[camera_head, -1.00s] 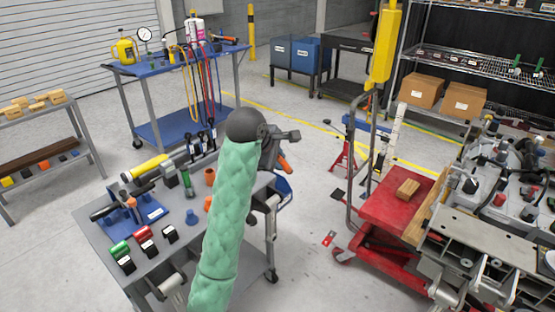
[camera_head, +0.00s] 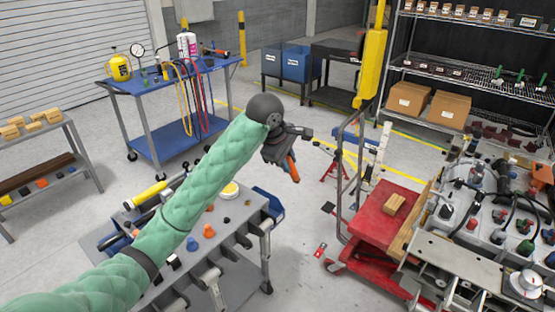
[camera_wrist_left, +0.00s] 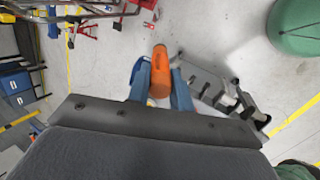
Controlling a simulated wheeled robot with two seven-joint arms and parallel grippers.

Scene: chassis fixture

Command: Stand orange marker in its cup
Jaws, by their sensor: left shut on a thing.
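My left gripper (camera_head: 287,157) is shut on the orange marker (camera_head: 293,170), high in the air past the far right side of the grey cart. The marker also shows between the two blue fingers in the left wrist view (camera_wrist_left: 160,72), with its end toward the floor. On the cart top stand two small orange cup-like pieces, one nearer (camera_head: 209,231) and one farther (camera_head: 210,207); I cannot tell which is the marker's cup. A blue cup-like piece (camera_head: 192,244) stands beside the nearer one. My right gripper is not in view.
My green left arm hides much of the grey cart (camera_head: 240,222). A white-and-yellow round item (camera_head: 230,190) lies near its back edge.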

